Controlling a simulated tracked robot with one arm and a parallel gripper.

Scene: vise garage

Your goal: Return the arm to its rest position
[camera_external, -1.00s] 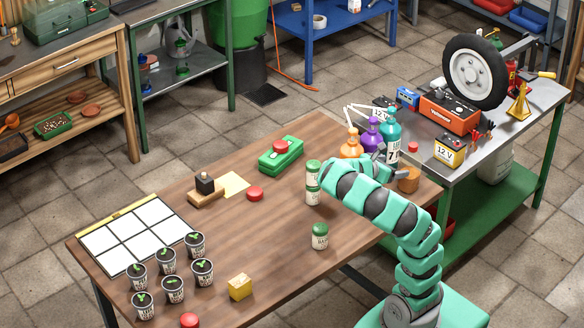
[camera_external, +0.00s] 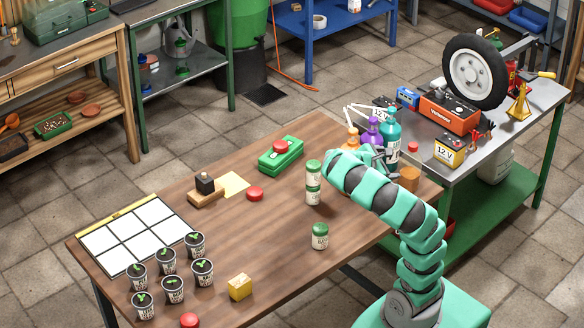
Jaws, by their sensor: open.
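My arm reaches up from the lower right, bends over the right side of the wooden table (camera_external: 262,232), and ends near the back right edge. My gripper (camera_external: 377,158) is grey, open, and partly hidden behind my own teal arm links. It is close to the orange bottle (camera_external: 352,140), the purple bottle (camera_external: 372,135) and the teal bottle (camera_external: 390,140). I cannot tell whether it touches them. Nothing shows held in it.
Two stacked jars (camera_external: 313,185) stand just left of my arm, and a single jar (camera_external: 320,237) stands nearer the front. An orange-brown cup (camera_external: 409,178) is right of my gripper. The metal bench (camera_external: 490,140) lies beyond.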

